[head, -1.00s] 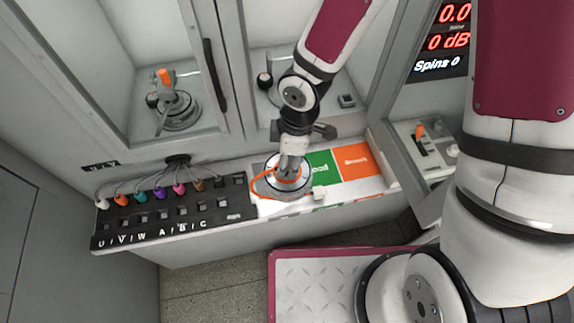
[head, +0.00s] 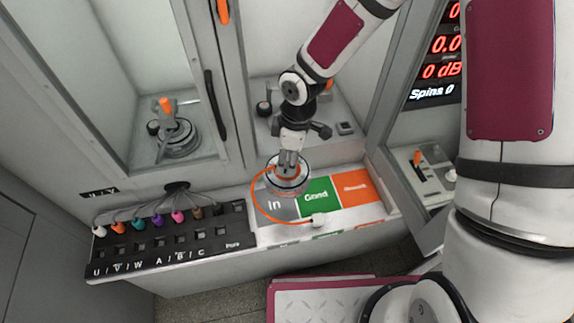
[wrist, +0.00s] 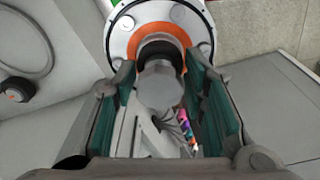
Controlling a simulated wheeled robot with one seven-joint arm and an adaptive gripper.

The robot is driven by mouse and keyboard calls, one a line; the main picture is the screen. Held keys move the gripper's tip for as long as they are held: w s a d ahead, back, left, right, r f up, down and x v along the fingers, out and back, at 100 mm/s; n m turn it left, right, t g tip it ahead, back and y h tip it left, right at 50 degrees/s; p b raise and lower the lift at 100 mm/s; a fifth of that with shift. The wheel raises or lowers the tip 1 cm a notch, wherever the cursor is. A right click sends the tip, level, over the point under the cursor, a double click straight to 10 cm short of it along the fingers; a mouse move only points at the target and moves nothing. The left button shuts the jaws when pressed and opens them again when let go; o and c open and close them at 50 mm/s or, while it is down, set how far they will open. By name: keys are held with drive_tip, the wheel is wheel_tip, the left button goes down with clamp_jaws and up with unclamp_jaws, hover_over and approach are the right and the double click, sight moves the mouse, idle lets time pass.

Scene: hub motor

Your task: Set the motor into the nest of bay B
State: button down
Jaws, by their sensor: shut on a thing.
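The motor (head: 287,181), a round white-and-grey disc with an orange ring, hangs from my gripper (head: 288,163) above the back edge of the grey "In" pad (head: 276,208). In the wrist view the motor (wrist: 198,35) shows beyond my fingers, which are shut on its grey central shaft (wrist: 160,85). An orange cable (head: 262,207) loops from the motor to a white plug (head: 319,219) at the front of the pads. The left bay holds a round metal nest (head: 178,140). The right bay is partly hidden behind my arm. I cannot read which bay is B.
A green "Good" pad (head: 318,195) and an orange pad (head: 356,187) lie right of the "In" pad and are clear. A black terminal block (head: 170,240) with coloured plugs stands at left. A door frame with a black handle (head: 214,105) separates the bays.

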drive_tip(key=w, duration=0.3)
drive_tip(key=shift+w+m, duration=0.15)
drive_tip(key=shift+m, duration=0.15)
drive_tip(key=w+f+m+b, duration=0.1)
drive_tip(key=w+m+b, duration=0.1)
drive_tip(key=w+b, duration=0.5)
drive_tip(key=w+d+f+m+b, duration=0.1)
drive_tip(key=w+b, duration=0.6)
drive_tip(key=w, duration=1.1)
drive_tip(key=shift+w+d+f+m+t+b, duration=0.25)
drive_tip(key=shift+f+m+t+b, duration=0.05)
drive_tip(key=shift+f+m+b, duration=0.1)
idle(0.3)
drive_tip(key=shift+r, duration=0.3)
idle(0.3)
drive_tip(key=shift+f, duration=0.25)
drive_tip(key=shift+f, duration=0.25)
drive_tip(key=shift+f+b, duration=0.35)
drive_tip(key=shift+f, duration=0.6)
idle(1.2)
